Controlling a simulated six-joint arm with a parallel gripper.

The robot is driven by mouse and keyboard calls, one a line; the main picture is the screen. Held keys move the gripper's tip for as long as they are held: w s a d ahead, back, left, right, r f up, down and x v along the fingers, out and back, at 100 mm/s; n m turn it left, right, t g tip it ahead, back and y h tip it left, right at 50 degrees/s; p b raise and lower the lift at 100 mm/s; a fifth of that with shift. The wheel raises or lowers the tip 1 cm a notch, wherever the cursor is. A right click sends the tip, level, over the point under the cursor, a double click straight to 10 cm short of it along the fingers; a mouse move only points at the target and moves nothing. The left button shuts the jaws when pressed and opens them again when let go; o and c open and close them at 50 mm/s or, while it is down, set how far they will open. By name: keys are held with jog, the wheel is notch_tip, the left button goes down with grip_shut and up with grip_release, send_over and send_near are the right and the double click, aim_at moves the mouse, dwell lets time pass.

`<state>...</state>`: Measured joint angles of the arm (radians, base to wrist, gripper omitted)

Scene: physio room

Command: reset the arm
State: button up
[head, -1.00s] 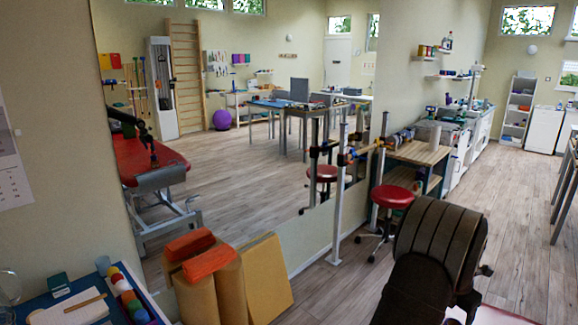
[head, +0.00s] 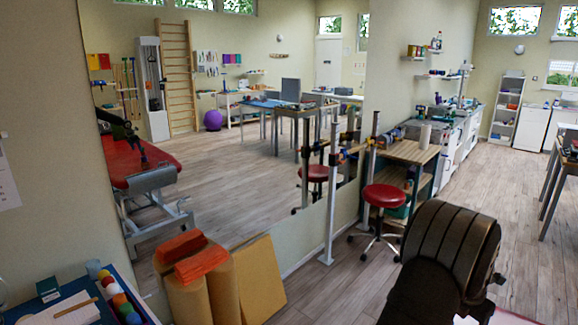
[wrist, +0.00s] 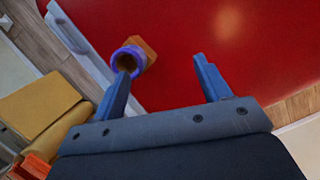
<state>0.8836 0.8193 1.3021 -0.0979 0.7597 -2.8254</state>
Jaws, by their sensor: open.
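My gripper (wrist: 161,66) shows in the wrist view with its two blue fingers wide apart and nothing between them. It is above a red padded surface (wrist: 240,80). A purple ring-like or cup-like thing (wrist: 128,60) with an orange block (wrist: 144,45) against it shows on or over the red surface, just beyond the left fingertip. The left finger partly overlaps it in the picture, and I cannot tell how far apart they are. My gripper does not show clearly in the head view.
Foam rolls (head: 187,300) with orange pads (head: 200,262) on top stand by the large mirror, next to a tan board (head: 257,285). A red stool (head: 387,195) stands near a wooden bench (head: 412,150). Wooden floor between is open.

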jog(key=s+d+r, duration=0.1)
jog(key=s+r, duration=0.3)
jog(key=s, duration=0.2)
jog(key=s+d+f+m+g, duration=0.1)
jog(key=s+f+m, duration=0.3)
jog(key=s, duration=0.6)
jog(key=s+d+f+m+g, duration=0.1)
jog(key=s+f+m, duration=0.2)
jog(key=s, duration=0.7)
jog(key=w+f, duration=0.2)
jog(key=w, duration=0.1)
jog(key=w+f, duration=0.2)
jog(key=w, duration=0.2)
jog(key=w+d+f, duration=0.1)
jog(key=w+f, duration=0.1)
jog(key=w, duration=0.2)
jog(key=shift+w+d+f, duration=0.1)
jog(key=shift+f, duration=0.3)
jog(key=shift+w+f, duration=0.35)
jog(key=shift+f, duration=0.25)
jog(key=shift+s+r, duration=0.25)
jog(key=shift+r, duration=0.2)
jog(key=s+r, duration=0.7)
jog(key=s, duration=0.4)
jog(key=w+r+n, duration=0.2)
jog(key=w, duration=0.4)
jog(key=shift+a+t, duration=0.25)
jog(key=shift+t, duration=0.05)
